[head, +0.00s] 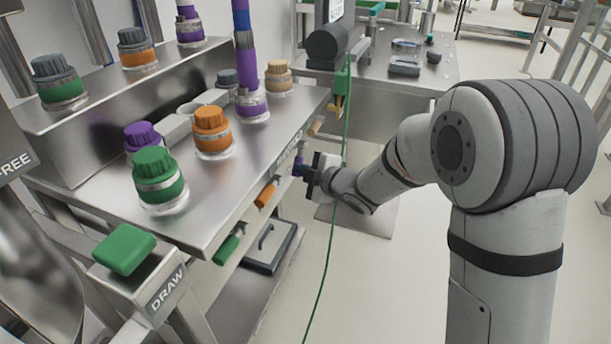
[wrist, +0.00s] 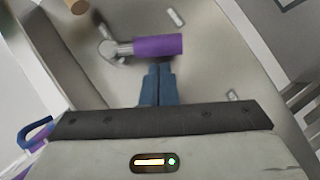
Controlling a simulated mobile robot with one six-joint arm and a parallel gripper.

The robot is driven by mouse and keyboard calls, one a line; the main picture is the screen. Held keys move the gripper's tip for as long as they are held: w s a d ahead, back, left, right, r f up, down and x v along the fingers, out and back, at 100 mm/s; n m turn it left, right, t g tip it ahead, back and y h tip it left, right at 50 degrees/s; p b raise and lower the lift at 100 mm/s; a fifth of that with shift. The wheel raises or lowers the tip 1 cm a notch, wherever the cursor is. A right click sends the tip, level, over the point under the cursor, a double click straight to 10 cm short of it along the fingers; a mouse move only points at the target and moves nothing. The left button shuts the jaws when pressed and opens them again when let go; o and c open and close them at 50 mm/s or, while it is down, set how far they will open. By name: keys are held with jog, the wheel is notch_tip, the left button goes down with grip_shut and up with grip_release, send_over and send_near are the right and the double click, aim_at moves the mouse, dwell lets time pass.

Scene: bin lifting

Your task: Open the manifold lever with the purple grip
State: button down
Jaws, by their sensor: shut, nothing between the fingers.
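The manifold lever with the purple grip (wrist: 158,46) shows in the wrist view, lying roughly level and joined at its left end to a round metal fitting (wrist: 112,48). In the head view the purple grip (head: 298,168) is a small patch at the table's front edge, mostly hidden by my gripper. My gripper (wrist: 158,70) is shut and empty, its blue fingertips just below the purple grip; I cannot tell whether they touch it. In the head view my gripper (head: 308,173) reaches the table's front edge from the right.
An orange lever (head: 266,194) and a green lever (head: 228,249) stick out from the same edge, nearer me. A tan lever (head: 316,126) lies beyond. Several capped jars stand on the steel table (head: 255,165).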

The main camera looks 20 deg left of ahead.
jog(key=shift+w+f, duration=0.2)
jog(key=shift+w, duration=0.1)
